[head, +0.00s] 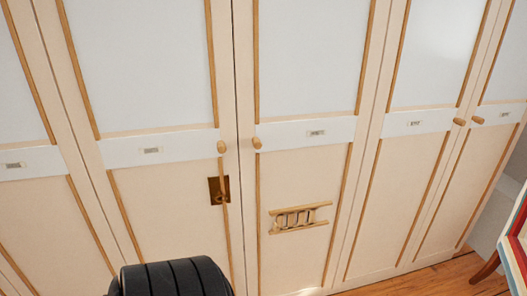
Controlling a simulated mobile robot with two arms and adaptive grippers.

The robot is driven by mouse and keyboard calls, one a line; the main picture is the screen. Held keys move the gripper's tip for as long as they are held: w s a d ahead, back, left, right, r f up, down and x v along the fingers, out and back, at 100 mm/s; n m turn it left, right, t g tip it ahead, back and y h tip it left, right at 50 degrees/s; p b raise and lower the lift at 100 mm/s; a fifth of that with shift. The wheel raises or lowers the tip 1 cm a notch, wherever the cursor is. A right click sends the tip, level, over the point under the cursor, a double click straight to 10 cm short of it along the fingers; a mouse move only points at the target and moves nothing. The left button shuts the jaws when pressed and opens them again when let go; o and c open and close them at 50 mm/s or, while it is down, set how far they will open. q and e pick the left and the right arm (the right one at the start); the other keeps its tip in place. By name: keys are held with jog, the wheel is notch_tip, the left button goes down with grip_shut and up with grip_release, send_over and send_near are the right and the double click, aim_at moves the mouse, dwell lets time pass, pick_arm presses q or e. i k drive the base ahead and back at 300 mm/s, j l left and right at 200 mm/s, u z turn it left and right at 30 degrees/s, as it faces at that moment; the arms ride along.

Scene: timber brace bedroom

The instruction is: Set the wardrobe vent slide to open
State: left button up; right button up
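The wardrobe (295,175) fills most of the head view, with pale panelled doors and timber strips. The vent slide (300,218) is on the lower part of the middle door, a small tilted wooden frame with upper and lower rails and several upright slots between them. Its slots look partly pale with darker edges; I cannot tell whether it is set open or closed. Neither of my grippers shows, and nothing touches the vent.
A black ribbed shape, seemingly part of me, shows at the bottom. Wooden floor (440,279) and a red-edged item (518,240) are at right.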

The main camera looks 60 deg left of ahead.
aim_at(278, 226)
jog(key=u, duration=1.7)
